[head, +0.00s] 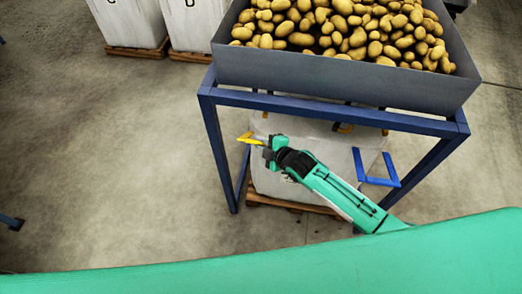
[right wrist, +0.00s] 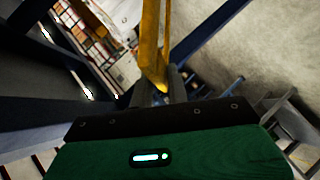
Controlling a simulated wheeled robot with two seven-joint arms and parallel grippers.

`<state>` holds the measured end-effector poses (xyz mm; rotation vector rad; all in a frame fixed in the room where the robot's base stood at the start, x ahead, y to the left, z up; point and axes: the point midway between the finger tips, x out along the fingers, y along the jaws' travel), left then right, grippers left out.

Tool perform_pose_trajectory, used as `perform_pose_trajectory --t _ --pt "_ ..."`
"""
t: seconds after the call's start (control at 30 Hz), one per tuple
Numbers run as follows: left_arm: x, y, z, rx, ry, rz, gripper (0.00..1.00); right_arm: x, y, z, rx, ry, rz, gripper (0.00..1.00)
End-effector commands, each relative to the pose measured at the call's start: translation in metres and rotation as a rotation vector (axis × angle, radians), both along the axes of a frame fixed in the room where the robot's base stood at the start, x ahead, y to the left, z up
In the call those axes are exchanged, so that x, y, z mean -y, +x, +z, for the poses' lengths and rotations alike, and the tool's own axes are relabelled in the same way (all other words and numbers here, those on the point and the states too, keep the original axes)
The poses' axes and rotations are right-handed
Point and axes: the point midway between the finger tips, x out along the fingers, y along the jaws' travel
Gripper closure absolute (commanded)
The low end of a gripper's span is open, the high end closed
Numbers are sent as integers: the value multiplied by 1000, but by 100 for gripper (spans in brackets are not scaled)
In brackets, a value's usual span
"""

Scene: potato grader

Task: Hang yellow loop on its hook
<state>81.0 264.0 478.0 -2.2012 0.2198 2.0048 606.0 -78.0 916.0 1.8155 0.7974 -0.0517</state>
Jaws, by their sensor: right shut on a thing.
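The yellow loop (head: 250,138) is in my right gripper (head: 267,147), at the left front of the blue frame in the head view. In the right wrist view the loop (right wrist: 151,45) rises as a narrow yellow V from between the shut fingers (right wrist: 165,90). A white bag (head: 330,143) stands under the frame, partly behind my right arm. A blue loop (head: 376,181) sticks out at the bag's right side. I cannot make out the hook for the yellow loop. My left gripper is not in view.
A grey bin full of potatoes (head: 340,25) sits on the blue frame (head: 330,112), whose legs stand close around the bag. The bag rests on a wooden pallet (head: 262,199). Two white bags on pallets stand at the back left. The floor at left is mostly clear.

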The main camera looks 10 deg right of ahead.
Motion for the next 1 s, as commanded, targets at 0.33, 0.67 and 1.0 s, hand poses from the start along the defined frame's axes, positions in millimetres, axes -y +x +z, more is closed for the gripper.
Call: perform_pose_trajectory --t 0.33,0.67,1.0 --pt "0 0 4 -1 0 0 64 9 26 24 16 -4 0 100" --pt "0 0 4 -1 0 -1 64 10 30 27 14 -2 -1 100" --pt "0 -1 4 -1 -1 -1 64 10 29 26 13 -2 0 65"
